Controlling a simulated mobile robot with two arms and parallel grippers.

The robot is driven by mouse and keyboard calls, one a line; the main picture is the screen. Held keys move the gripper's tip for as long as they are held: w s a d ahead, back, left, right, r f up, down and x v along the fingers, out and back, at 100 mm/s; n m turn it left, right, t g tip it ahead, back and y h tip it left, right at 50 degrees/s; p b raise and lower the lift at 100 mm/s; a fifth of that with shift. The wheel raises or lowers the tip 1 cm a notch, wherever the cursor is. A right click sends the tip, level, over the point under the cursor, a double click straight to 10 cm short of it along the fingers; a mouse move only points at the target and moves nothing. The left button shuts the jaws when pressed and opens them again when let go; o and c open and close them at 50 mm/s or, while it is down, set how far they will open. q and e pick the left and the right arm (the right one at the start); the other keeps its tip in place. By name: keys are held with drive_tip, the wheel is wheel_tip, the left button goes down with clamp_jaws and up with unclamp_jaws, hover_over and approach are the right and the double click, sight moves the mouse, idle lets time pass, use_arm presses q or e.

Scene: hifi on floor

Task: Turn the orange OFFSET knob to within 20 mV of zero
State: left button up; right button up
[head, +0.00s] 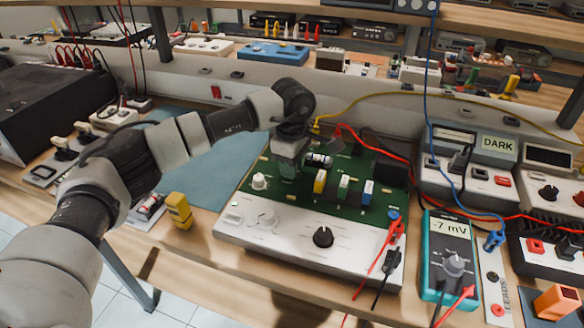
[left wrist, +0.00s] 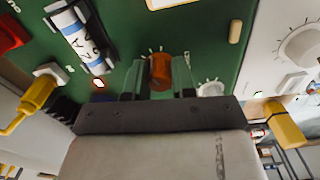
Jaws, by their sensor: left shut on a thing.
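The orange OFFSET knob (left wrist: 160,68) stands on the green circuit board (head: 262,205), with tick marks around it. My left gripper (head: 289,171) reaches down to the board from above. In the left wrist view the two fingers of my left gripper (left wrist: 159,80) are on either side of the knob, shut on it. In the head view the gripper hides the knob. The teal multimeter (head: 450,255) at the right shows -7 mV on its display. My right gripper is not in view.
Red and yellow leads cross the bench. A grey unit (head: 497,145) shows DARK.

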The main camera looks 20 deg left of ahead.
use_arm(q)
drive_tip(key=shift+r+m, duration=0.1)
drive_tip(key=shift+m, duration=0.3)
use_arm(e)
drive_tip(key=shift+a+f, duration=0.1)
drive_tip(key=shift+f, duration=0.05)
use_arm(q)
drive_tip(key=o, duration=0.9)
drive_tip(key=shift+o, duration=0.2)
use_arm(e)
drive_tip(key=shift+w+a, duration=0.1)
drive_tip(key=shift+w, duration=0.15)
use_arm(q)
wheel_tip(320, 180, up, 11)
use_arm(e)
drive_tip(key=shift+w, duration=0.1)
